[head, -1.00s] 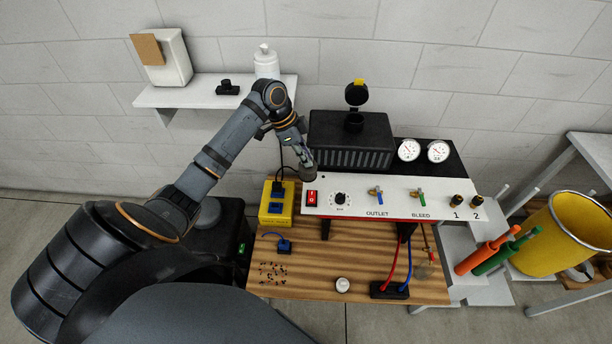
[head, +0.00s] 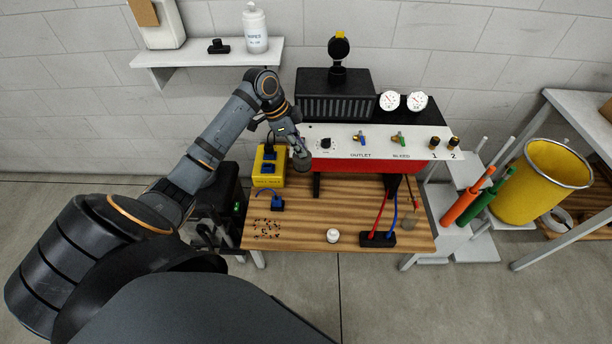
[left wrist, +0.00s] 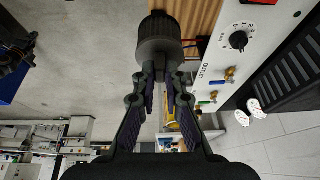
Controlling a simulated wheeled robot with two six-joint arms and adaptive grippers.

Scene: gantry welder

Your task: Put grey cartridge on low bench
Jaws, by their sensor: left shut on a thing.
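My left gripper (head: 297,146) is shut on the grey cartridge (head: 302,161), a short dark grey cylinder. In the head view it hangs in front of the left end of the control panel, near the yellow box. In the left wrist view the cartridge (left wrist: 160,38) sits at the tips of the gripper (left wrist: 160,76), with part of the wooden top behind it. A low bench with a striped wooden top (head: 300,222) stands below. I cannot tell whether the cartridge touches anything beneath it. My right gripper is not in view.
On the bench are the yellow box (head: 268,168), a blue connector (head: 277,204), a white cap (head: 333,236) and a black block with red and blue leads (head: 377,240). The panel (head: 370,142) edges the back. A yellow bin (head: 540,185) stands right.

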